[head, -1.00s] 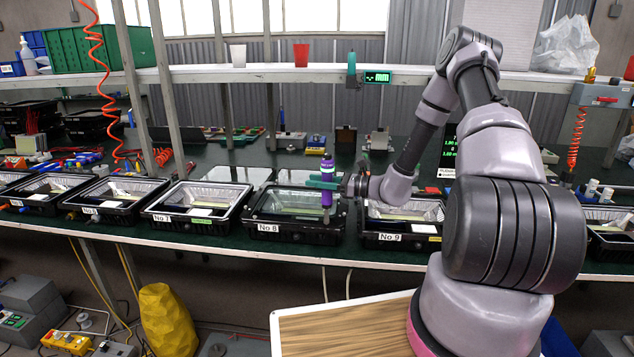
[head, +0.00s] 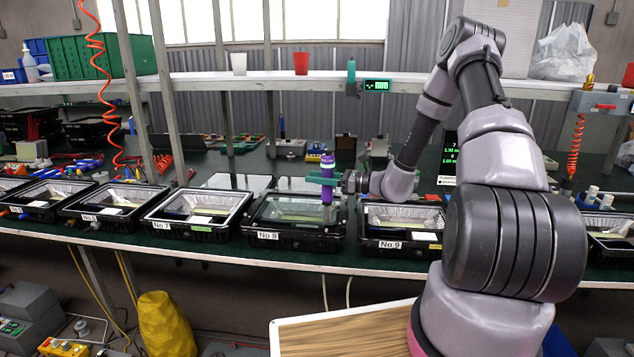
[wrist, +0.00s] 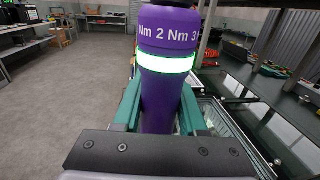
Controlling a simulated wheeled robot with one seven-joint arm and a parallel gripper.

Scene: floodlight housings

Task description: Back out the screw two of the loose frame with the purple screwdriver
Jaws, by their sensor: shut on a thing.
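My gripper (head: 327,182) is shut on the purple screwdriver (head: 327,162), which stands upright in the jaws. In the wrist view the screwdriver (wrist: 166,70) shows a purple body, a glowing white-green ring and "Nm" markings between the teal fingers (wrist: 160,108). It is over the right part of the housing labelled No 8 (head: 300,239), which has a black frame and a clear front. The screwdriver's tip is at the right side of that frame; I cannot tell whether it touches a screw. The screws are too small to make out in the head view.
Housing No 7 (head: 165,222) stands to the left and housing No 9 (head: 385,245) to the right, close by on the dark green bench. An orange coiled hose (head: 97,70) hangs at the left.

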